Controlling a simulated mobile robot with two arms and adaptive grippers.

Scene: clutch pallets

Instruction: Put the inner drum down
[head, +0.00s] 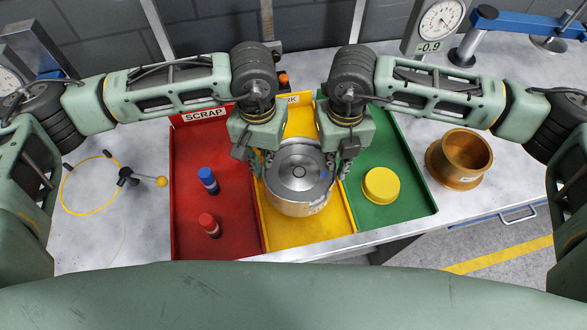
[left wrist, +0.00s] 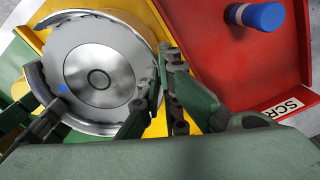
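The inner drum (head: 298,172) is a round silver metal drum with a disc-like top, a dark centre ring and a small blue mark. It is upright over the yellow middle tray (head: 342,222); whether its underside touches the tray is hidden. My left gripper (head: 264,163) is at its left rim and my right gripper (head: 346,163) at its right rim. In the left wrist view the left gripper's fingers (left wrist: 160,88) are closed about the wall of the drum (left wrist: 98,75). The right gripper (left wrist: 42,122) holds the opposite side, its fingertips partly hidden.
The red scrap tray (head: 190,160) at left holds a blue-capped part (head: 207,180) and a red-capped part (head: 209,224). The green tray (head: 415,205) at right holds a yellow disc (head: 381,185). A bronze flanged cup (head: 460,158) stands farther right.

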